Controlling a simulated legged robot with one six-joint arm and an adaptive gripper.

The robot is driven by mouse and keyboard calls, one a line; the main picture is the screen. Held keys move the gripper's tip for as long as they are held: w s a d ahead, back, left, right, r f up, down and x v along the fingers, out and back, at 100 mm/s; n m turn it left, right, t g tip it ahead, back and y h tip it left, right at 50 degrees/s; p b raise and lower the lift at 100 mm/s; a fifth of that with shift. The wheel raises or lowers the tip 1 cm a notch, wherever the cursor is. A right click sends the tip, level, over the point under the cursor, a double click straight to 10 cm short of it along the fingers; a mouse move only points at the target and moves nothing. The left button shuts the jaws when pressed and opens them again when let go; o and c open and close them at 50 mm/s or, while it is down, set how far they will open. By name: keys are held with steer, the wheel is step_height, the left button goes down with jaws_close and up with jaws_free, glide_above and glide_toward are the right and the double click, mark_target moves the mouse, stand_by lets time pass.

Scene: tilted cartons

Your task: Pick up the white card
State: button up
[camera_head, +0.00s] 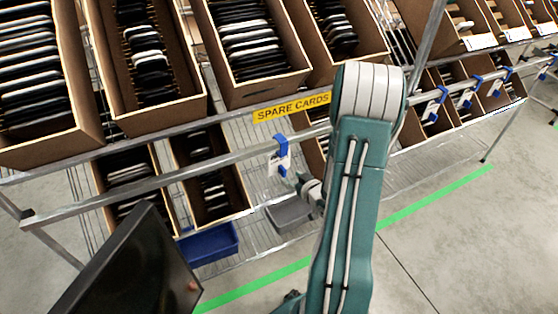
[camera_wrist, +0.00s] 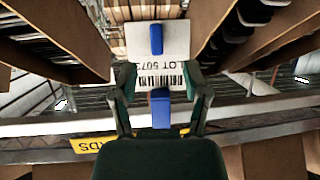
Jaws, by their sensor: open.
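The white card (camera_head: 280,164) hangs from a blue clip (camera_head: 281,144) on the metal rail, below the yellow "SPARE CARDS" label. In the wrist view the white card (camera_wrist: 175,44) shows "LOT" print and a barcode, with one blue piece on it and another blue piece (camera_wrist: 160,110) at its lower edge. My gripper (camera_wrist: 163,95) is open, with one finger to each side of the card's lower part. I cannot tell whether a finger touches the card. In the head view my wrist is just right of and below the card, and my arm hides most of the gripper.
Tilted cartons (camera_head: 215,60) of black and white items fill the upper shelf, with more cartons below. Other white cards on blue clips (camera_head: 431,111) hang farther right. A blue bin (camera_head: 209,246) and a grey bin (camera_head: 290,215) sit low. A dark screen (camera_head: 135,270) stands at lower left.

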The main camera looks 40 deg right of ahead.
mark_target(286, 172)
steer(key=shift+w+d+f, duration=0.3)
steer(key=shift+w+d, duration=0.05)
steer(key=shift+w, duration=0.35)
steer(key=x, duration=0.3)
steer(key=shift+w+d+f, duration=0.1)
steer(key=shift+w, duration=0.25)
steer(key=shift+w+f, duration=0.15)
steer(key=shift+w, duration=0.35)
jaws_close()
